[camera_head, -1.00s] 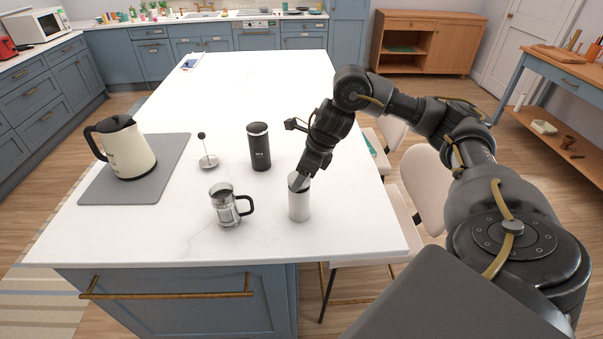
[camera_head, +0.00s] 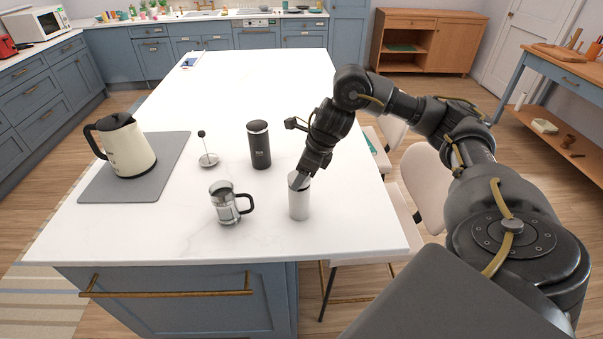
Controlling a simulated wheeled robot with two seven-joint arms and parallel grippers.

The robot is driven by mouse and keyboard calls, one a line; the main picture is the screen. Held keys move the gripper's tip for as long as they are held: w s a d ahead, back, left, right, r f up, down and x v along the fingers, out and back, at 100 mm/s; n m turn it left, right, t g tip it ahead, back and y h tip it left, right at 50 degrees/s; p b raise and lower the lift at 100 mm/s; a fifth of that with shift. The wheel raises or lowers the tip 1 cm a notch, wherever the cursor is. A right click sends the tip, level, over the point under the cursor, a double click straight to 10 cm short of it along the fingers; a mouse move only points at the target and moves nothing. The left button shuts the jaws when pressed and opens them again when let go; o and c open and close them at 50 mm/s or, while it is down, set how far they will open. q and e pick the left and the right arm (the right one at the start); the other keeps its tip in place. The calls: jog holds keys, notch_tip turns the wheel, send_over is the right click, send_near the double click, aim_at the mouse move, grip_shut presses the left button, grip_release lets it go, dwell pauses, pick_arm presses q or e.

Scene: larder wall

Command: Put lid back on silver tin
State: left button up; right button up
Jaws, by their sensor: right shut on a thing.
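The silver tin (camera_head: 299,204) stands upright near the right front of the white island top. My right gripper (camera_head: 302,180) reaches down to the tin's top from the upper right. It is shut on the lid, right at the tin's mouth. The lid is mostly hidden by the fingers and too small to make out clearly, so I cannot tell how it sits on the rim. My left gripper is out of view.
A glass press jug (camera_head: 226,207) stands close left of the tin. A black canister (camera_head: 259,148) and the plunger (camera_head: 207,157) stand behind. A cream kettle (camera_head: 126,150) sits on a grey mat (camera_head: 100,192). Chairs stand at the right edge.

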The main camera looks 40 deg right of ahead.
jog(key=shift+f+b, duration=0.3)
jog(key=shift+f, duration=0.2)
dwell(1.2)
dwell(0.3)
jog(key=o, duration=1.4)
jog(key=shift+o, duration=0.2)
jog(key=shift+r+p, duration=3.5)
jog(key=shift+r, duration=0.05)
grip_shut()
